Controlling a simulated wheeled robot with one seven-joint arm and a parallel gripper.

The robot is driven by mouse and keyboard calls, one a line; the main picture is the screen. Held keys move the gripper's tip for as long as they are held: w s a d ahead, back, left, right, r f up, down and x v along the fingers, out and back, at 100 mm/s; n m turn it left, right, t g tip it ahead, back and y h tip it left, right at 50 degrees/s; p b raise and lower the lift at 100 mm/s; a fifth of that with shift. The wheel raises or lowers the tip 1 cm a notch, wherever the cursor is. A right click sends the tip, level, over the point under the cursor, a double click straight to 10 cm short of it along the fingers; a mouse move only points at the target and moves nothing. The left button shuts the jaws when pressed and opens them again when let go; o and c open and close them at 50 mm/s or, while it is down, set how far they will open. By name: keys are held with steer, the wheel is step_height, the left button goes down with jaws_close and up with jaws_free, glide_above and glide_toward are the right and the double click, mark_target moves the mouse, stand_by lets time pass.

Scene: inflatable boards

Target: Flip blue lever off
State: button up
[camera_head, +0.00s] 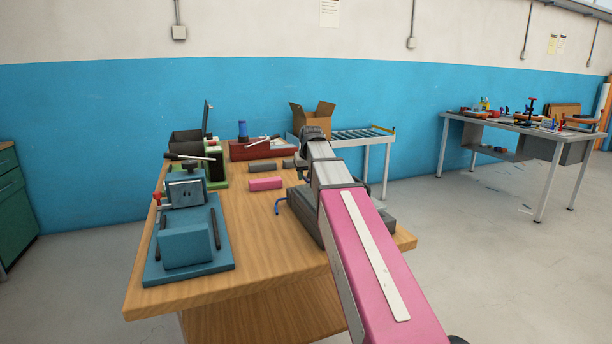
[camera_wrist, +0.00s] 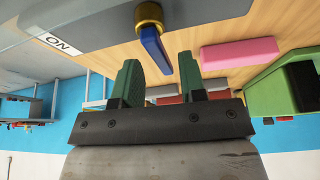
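The blue lever (camera_wrist: 155,50) hangs from a brass fitting (camera_wrist: 149,15) on a grey unit (camera_wrist: 110,15) in the wrist view. An "ON" label (camera_wrist: 61,43) is on that unit, left of the lever. In the head view the lever (camera_head: 281,205) shows at the left side of the dark grey unit (camera_head: 300,212), partly behind my arm. My gripper (camera_wrist: 159,60) is open, its two green fingers apart. The lever's end appears between the fingertips in the picture; I cannot tell whether they touch it. In the head view the fingers cannot be made out.
A pink block (camera_head: 266,184) lies on the wooden table (camera_head: 250,245) left of the lever. A blue machine (camera_head: 187,245) stands at the table's left. A red toolbox (camera_head: 250,150) and a cardboard box (camera_head: 314,122) are at the back. Bare wood lies in front of the unit.

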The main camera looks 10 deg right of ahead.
jaws_close()
steer(key=shift+a+n+y, duration=0.2)
steer(key=shift+n+y, duration=0.1)
steer(key=shift+n, duration=0.3)
jaws_free()
steer(key=shift+r, duration=0.1)
steer(key=a+v, duration=0.1)
steer(key=v, duration=0.9)
steer(key=shift+d+r, duration=0.3)
steer(key=shift+d, duration=0.25)
steer(key=shift+s, duration=0.15)
